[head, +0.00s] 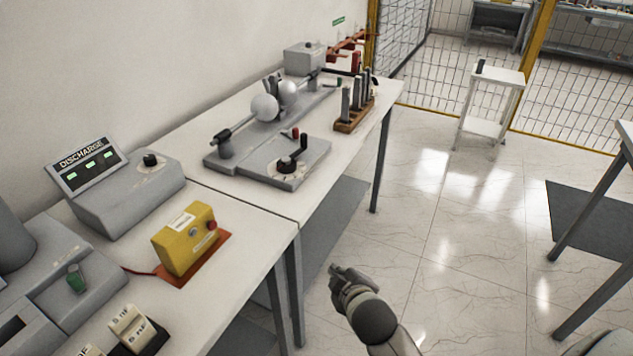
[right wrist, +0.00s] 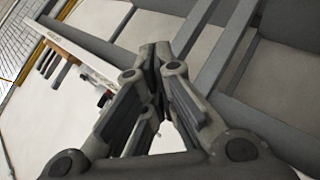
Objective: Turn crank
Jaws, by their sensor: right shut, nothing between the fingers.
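A black crank (head: 287,166) sits on a round dial at the front of a grey base plate (head: 236,160) on the far table. The plate also carries two grey spheres (head: 265,107) facing each other on rods. My right gripper (head: 338,272) is in front of the table, over the floor, apart from the crank and below the tabletop edge in the picture. Its fingers (right wrist: 152,62) are shut and empty in the right wrist view, where table legs and the table's underside show beyond. My left gripper is not in view.
A grey DISCHARGE console (head: 120,185) and a yellow box with a red button (head: 187,238) stand on the near table. A wooden rack of grey rods (head: 354,118) stands right of the crank plate. The floor (head: 440,230) right of the tables is open.

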